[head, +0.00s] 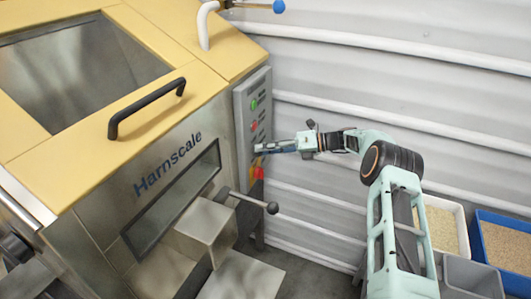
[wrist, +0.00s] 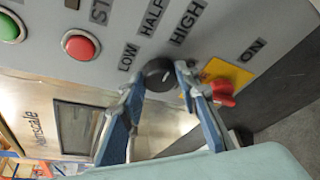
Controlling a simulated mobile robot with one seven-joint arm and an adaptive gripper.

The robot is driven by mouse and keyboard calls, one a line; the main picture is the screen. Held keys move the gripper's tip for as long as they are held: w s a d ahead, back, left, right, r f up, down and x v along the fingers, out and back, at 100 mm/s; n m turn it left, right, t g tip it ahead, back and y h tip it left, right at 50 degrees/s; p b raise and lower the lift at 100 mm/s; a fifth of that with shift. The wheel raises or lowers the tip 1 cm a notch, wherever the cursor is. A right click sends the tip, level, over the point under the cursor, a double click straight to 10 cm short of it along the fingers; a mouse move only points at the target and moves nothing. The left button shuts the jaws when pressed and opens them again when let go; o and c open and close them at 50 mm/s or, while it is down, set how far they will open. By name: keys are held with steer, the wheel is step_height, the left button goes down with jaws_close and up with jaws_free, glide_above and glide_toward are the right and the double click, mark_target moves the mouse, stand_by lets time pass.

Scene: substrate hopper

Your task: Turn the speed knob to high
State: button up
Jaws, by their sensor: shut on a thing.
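The speed knob (wrist: 156,70) is a round black dial on the grey control panel (head: 243,112). In the wrist view the labels LOW, HALF and HIGH (wrist: 187,23) fan out above it from left to right. My gripper (wrist: 160,77) has its blue fingers on either side of the knob and is shut on it. A small pale mark shows on the knob, but I cannot tell which label it points at. In the head view my gripper (head: 258,148) reaches the panel from the right, and its fingertips hide the knob.
A red switch (wrist: 222,92) on a yellow plate sits close right of my gripper. Green (wrist: 10,27) and red (wrist: 80,45) buttons are to the left. A ball-ended lever (head: 271,207) sticks out below my gripper. Bins of granules (head: 480,216) stand at the right.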

stand_by(0.6)
steer(key=o, duration=1.2)
steer(key=shift+c, duration=0.2)
steer(key=shift+d, duration=0.1)
steer(key=v, duration=1.1)
steer(key=shift+d, duration=0.4)
steer(key=shift+s, duration=0.1)
